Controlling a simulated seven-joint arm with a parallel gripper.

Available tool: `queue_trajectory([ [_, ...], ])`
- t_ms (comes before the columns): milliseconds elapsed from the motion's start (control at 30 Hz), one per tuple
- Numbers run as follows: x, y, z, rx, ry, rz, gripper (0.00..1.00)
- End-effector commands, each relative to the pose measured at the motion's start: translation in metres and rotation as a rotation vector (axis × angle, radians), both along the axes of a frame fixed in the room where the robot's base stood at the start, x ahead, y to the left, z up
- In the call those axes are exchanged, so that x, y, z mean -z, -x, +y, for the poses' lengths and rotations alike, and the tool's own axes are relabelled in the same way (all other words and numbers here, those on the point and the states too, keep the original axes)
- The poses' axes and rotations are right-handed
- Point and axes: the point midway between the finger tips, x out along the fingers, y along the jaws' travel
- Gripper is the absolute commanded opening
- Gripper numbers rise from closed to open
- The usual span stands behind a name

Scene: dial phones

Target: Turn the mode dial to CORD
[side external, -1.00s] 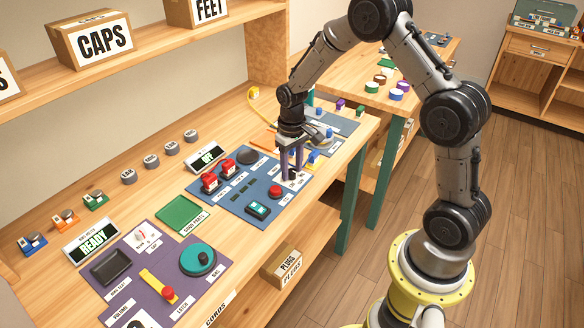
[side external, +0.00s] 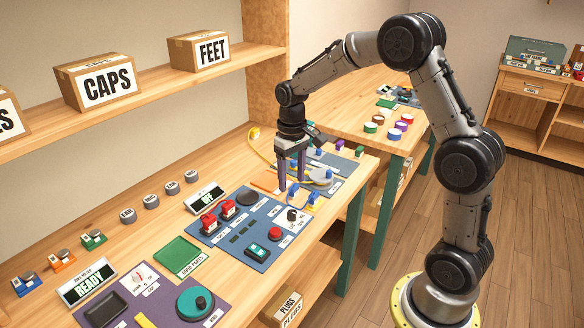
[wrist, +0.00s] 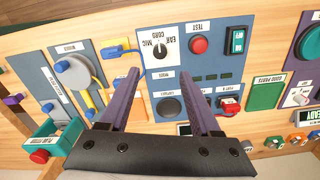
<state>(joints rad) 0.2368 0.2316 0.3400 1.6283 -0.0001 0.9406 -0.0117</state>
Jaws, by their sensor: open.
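The mode dial (side external: 292,214) is a small black knob on a white plate at the far right corner of the blue panel. In the wrist view the dial (wrist: 162,50) shows whole, with the labels EAR, MIC and CORD upside down around it. Which label it points at is too small to tell. My gripper (side external: 290,187) has its purple fingers pointing down, raised above the bench beyond the dial. In the wrist view my gripper (wrist: 160,73) is open and empty, its fingers apart and clear of the dial.
The blue panel (side external: 246,257) also holds a red button (side external: 275,232), a green switch (side external: 256,251) and red plugs (side external: 211,224). A green tray (side external: 179,254) sits to the left.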

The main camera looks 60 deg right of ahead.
Motion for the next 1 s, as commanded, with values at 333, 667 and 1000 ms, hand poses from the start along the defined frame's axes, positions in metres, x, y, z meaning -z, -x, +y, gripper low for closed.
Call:
queue_trajectory([
  [333,-0.03,0.0,0.0,0.0,0.0,0.0,0.64],
  [667,-0.033,0.0,0.002,-0.006,0.001,-0.004,0.64],
  [1000,-0.135,0.044,0.047,-0.095,0.043,-0.228,0.64],
])
